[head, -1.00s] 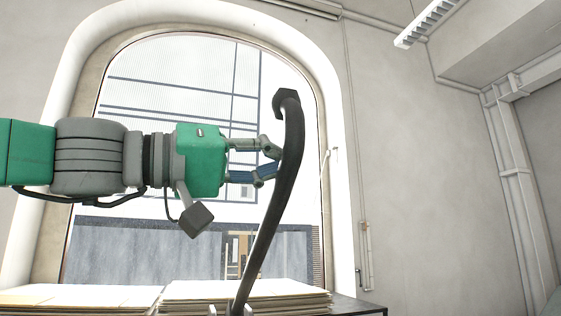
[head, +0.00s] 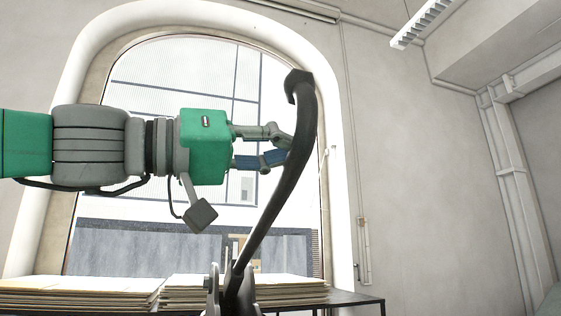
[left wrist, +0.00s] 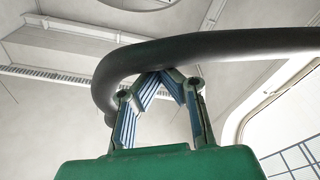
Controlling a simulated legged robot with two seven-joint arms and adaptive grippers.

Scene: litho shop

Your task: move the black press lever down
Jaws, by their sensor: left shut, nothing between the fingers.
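The black press lever (head: 278,197) rises from a dark metal pivot at the bottom of the head view and curves up to a hooked top. It leans to the right. My left gripper (head: 284,147) comes in level from the left with its fingertips at the left side of the lever's upper part. In the left wrist view the lever (left wrist: 225,45) crosses in front of the fingers, and the left gripper's fingertips (left wrist: 160,72) meet just below it. The fingers are shut and do not wrap around the lever. Whether they touch it is hard to tell. The right gripper is not in view.
Stacks of paper (head: 80,293) lie on a dark table (head: 355,301) behind the lever's base. A large arched window (head: 180,75) stands behind. The space right of the lever, before the grey wall (head: 420,170), looks free.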

